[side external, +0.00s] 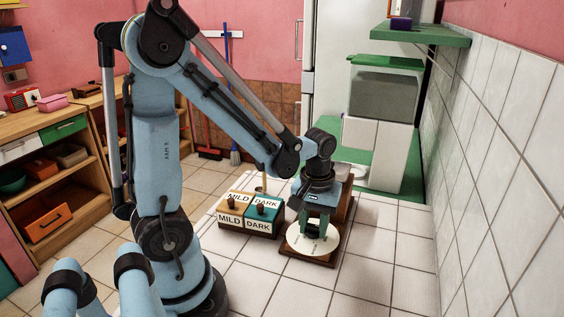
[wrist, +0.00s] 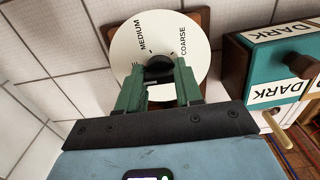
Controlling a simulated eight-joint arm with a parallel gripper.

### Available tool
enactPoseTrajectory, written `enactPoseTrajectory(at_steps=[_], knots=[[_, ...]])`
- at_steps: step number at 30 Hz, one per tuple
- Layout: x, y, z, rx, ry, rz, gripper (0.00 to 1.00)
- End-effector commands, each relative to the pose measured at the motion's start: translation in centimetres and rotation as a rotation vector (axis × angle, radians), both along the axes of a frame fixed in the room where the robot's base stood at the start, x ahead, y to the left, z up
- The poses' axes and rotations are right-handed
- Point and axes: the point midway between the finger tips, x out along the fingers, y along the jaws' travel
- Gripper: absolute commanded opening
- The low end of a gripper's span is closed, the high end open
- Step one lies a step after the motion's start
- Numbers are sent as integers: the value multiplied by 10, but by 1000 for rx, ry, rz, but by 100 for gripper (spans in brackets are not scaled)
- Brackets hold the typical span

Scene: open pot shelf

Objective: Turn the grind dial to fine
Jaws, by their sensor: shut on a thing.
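The grind dial is a round white plate (wrist: 165,24) on a brown wooden base (wrist: 200,17), with a dark knob (wrist: 159,68) at its middle. In the wrist view, MEDIUM reads at upper left and COARSE at right; a partly covered label shows at the left edge. My gripper (wrist: 158,84) has its green fingers on either side of the knob, shut on it. The fingers hide the lower part of the plate. In the side view, my gripper (side external: 318,226) reaches down onto the white plate (side external: 298,239). I cannot tell which mark the knob points to.
A box with mustard and teal parts marked MILD and DARK (side external: 247,215) stands close left of the dial in the side view, with brown knobs on it. A white tiled wall (side external: 500,150) rises at right.

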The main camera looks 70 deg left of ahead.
Motion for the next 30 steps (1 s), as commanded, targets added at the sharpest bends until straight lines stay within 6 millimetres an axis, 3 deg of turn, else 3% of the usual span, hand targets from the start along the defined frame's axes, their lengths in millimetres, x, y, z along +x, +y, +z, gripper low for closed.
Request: enactPoseTrajectory(at_steps=[7,8,13,23,30], knots=[[-1,0,0,-1,1,1,5],[-1,0,0,-1,1,1,36],[0,0,0,-1,1,0,61],[0,0,2,-1,1,0,61],[0,0,22,-1,1,0,61]])
